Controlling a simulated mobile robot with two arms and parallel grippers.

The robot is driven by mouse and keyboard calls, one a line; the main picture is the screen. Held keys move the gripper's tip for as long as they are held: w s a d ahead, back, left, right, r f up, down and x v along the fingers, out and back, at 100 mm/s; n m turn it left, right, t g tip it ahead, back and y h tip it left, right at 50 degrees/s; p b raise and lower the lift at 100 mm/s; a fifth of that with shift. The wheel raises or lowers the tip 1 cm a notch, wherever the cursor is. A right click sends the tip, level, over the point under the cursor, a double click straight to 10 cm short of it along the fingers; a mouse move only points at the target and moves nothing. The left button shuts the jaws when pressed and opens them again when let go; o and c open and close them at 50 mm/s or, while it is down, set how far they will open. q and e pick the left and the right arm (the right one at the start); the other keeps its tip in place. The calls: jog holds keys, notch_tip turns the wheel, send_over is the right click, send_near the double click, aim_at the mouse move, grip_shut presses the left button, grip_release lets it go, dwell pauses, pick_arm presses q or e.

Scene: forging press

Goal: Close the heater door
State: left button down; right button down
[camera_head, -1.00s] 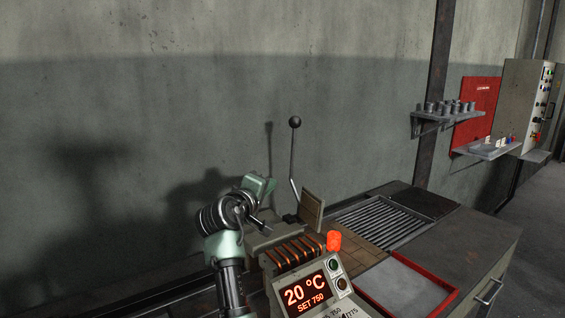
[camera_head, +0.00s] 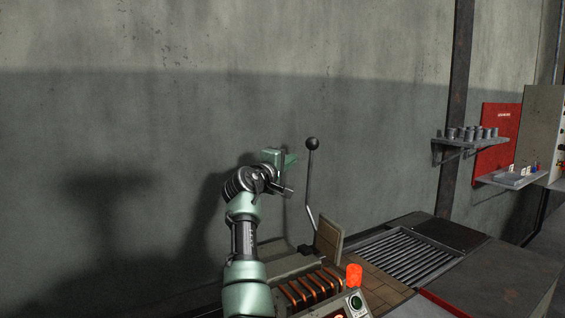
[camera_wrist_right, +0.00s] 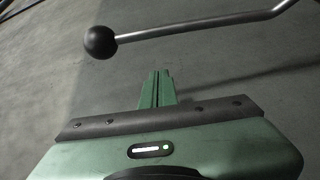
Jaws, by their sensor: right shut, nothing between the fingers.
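The heater (camera_head: 282,270) stands low in the head view, with glowing orange coils (camera_head: 315,285) exposed. A brick-lined panel (camera_head: 328,238), apparently its door, stands raised at the right of the coils. A lever (camera_head: 309,190) with a black ball (camera_head: 312,143) rises by the panel. My right gripper (camera_head: 291,160) is shut and empty, left of the lever and slightly below its ball. In the right wrist view, the shut fingers (camera_wrist_right: 157,76) are apart from the lever ball (camera_wrist_right: 99,42) and rod (camera_wrist_right: 200,27), which show above them. My left gripper is out of view.
A roller grate (camera_head: 405,258) and bench top lie right of the heater. A wall shelf (camera_head: 475,142) with grey cylinders hangs at right. The grey wall is behind the lever.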

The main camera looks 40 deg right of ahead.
jog(key=shift+s+d+f+p, duration=0.1)
jog(key=shift+s+d+p, duration=0.15)
jog(key=shift+s, duration=0.7)
jog(key=shift+s+d+f+p, duration=0.15)
jog(key=shift+s+d, duration=0.1)
jog(key=shift+s, duration=0.65)
